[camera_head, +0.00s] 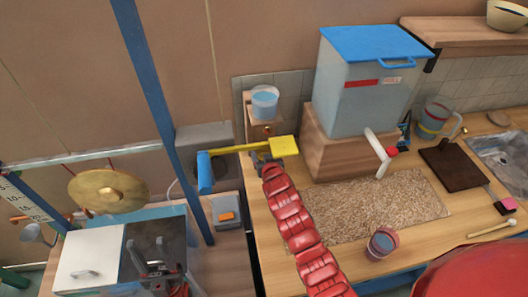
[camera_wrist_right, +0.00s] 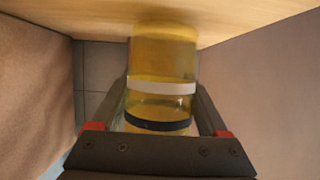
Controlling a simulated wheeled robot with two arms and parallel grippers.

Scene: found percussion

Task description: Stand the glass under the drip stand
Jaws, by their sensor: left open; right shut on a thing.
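My right gripper (camera_head: 264,164) is at the end of the red arm, at the left end of the wooden worktop. It is shut on a clear yellowish glass (camera_wrist_right: 160,99), seen between its jaws in the right wrist view. The glass has a white band and a black band. Its far end is close to a wooden surface; I cannot tell if they touch. The likely drip stand, a wooden stand (camera_head: 252,111) with a clear cup of bluish liquid on top, is just beyond this gripper. My left gripper (camera_head: 147,247) is open at the lower left.
A yellow bar with a blue end (camera_head: 205,172) lies across near my right gripper. A blue-lidded hopper (camera_head: 365,80) stands right of the stand, with a granular mat (camera_head: 400,200) before it. A small cup (camera_head: 382,242) is at the front. A brass gong (camera_head: 108,190) hangs left.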

